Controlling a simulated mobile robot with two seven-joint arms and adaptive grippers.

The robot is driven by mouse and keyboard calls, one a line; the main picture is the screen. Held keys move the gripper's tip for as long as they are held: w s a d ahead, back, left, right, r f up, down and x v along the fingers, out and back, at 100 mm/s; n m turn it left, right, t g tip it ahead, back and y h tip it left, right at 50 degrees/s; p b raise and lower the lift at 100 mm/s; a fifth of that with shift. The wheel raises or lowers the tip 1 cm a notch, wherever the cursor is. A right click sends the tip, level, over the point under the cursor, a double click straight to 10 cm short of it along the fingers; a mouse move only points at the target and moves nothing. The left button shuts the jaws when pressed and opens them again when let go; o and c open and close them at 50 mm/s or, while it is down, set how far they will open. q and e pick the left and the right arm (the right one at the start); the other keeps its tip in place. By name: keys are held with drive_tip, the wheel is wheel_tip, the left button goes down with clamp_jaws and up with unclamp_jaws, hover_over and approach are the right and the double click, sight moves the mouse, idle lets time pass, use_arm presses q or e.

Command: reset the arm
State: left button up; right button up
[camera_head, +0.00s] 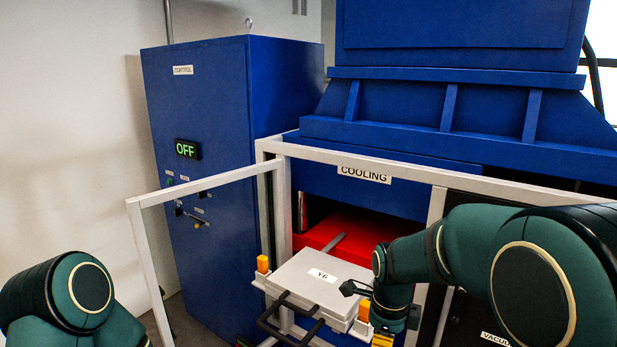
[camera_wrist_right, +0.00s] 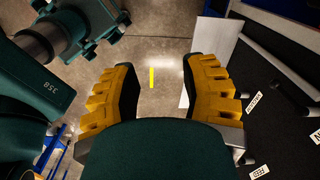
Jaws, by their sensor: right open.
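My right arm (camera_head: 480,255) comes in from the right, green and black, and bends down in front of the machine. My right gripper (camera_wrist_right: 160,75) is open in the right wrist view, its two yellow fingers wide apart with only floor showing between them. In the head view only a small yellow part of it shows at the bottom edge, low beside the grey box. My left arm (camera_head: 75,300) shows at the lower left; its gripper is out of the picture. Nothing is seen held by the right gripper.
A grey box (camera_head: 298,278) labelled V6, with a black handle (camera_head: 290,318), sits at the front of the cooling opening, close to my right arm. A white frame (camera_head: 205,190) stands around the opening. A blue control cabinet (camera_head: 220,110) reads OFF. Concrete floor (camera_wrist_right: 160,40) is clear below the gripper.

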wheel_tip(320, 180, down, 9)
drive_tip(key=w+n+b, duration=0.1)
drive_tip(key=n+b, duration=0.1)
drive_tip(key=n, duration=0.1)
use_arm(q)
wheel_tip(320, 180, down, 12)
drive_tip(key=b, duration=0.7)
drive_tip(key=shift+w+d+r+b, duration=0.2)
drive_tip(key=shift+w+d+b, duration=0.05)
drive_tip(key=shift+w+b, duration=0.15)
use_arm(e)
drive_tip(key=s+a+f+n+y, duration=0.1)
drive_tip(key=s+f+n, duration=0.3)
drive_tip(key=f, duration=0.5)
drive_tip(key=s+a+f+n+t+y, duration=0.1)
drive_tip(key=s+a+f+n, duration=0.1)
drive_tip(key=s+f+n, duration=0.3)
drive_tip(key=s+a+f+n+y, duration=0.1)
drive_tip(key=s+f+n, duration=0.4)
drive_tip(key=f, duration=0.8)
drive_tip(key=n+y, duration=0.1)
drive_tip(key=n, duration=0.2)
drive_tip(key=shift+s+a+n+t, duration=0.2)
drive_tip(key=shift+n+t, duration=0.1)
drive_tip(key=shift+t, duration=0.1)
